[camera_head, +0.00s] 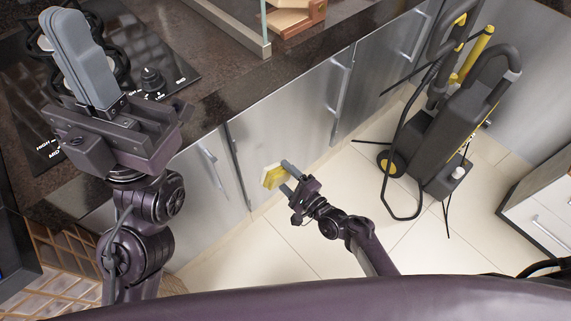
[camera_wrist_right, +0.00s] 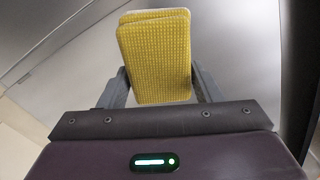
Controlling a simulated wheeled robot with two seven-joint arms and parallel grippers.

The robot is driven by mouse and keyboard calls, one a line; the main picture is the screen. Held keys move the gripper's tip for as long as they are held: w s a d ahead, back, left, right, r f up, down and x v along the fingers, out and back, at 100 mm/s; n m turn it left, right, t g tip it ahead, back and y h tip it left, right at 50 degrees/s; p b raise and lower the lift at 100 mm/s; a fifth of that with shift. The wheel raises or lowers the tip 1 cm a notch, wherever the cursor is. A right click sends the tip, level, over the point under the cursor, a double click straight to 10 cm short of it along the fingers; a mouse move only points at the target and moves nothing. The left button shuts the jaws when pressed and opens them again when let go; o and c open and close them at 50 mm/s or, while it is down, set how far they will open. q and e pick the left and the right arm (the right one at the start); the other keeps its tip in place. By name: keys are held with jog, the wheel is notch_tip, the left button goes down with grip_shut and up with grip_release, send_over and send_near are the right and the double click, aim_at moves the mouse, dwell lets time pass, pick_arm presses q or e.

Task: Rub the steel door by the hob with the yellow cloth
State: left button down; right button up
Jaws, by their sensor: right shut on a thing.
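The yellow cloth (camera_head: 272,177) is a folded, textured pad; it also shows in the right wrist view (camera_wrist_right: 155,60). My right gripper (camera_head: 287,177) is shut on it, with a finger at each side of the pad. The steel door (camera_head: 285,120) is a brushed grey panel below the counter, right of the hob (camera_head: 150,55). The cloth is in front of the door's lower part; I cannot tell whether it touches. My left gripper (camera_head: 82,60) is above the hob, its grey fingers overlapping in view, so its opening is unclear.
The dark counter (camera_head: 225,95) runs above the steel doors, which have bar handles (camera_head: 336,85). A black and yellow cleaning machine (camera_head: 450,135) with a looped hose stands on the tiles to the right. A white drawer unit (camera_head: 545,210) is at the far right. Tiled floor (camera_head: 300,245) is clear before the door.

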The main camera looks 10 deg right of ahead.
aim_at(258, 147)
jog(key=r+b+x, duration=0.1)
jog(key=x, duration=0.5)
jog(key=shift+r, duration=0.25)
jog(key=shift+b+x, duration=0.55)
jog(key=shift+x, duration=0.5)
dwell(0.5)
jog(key=shift+d, duration=0.1)
jog(key=shift+w+d+b, duration=0.25)
jog(key=shift+w+d, duration=0.3)
jog(key=shift+d, duration=0.25)
jog(key=shift+w+d+b, duration=0.2)
jog(key=shift+w+d, duration=0.3)
jog(key=shift+d, duration=0.3)
jog(key=shift+w, duration=0.15)
jog(key=shift+a, duration=0.1)
jog(key=shift+s+a+r+p, duration=0.15)
jog(key=shift+s+a+p, duration=0.3)
jog(key=shift+a, duration=0.35)
jog(key=shift+s+a, duration=0.65)
jog(key=shift+a, duration=0.3)
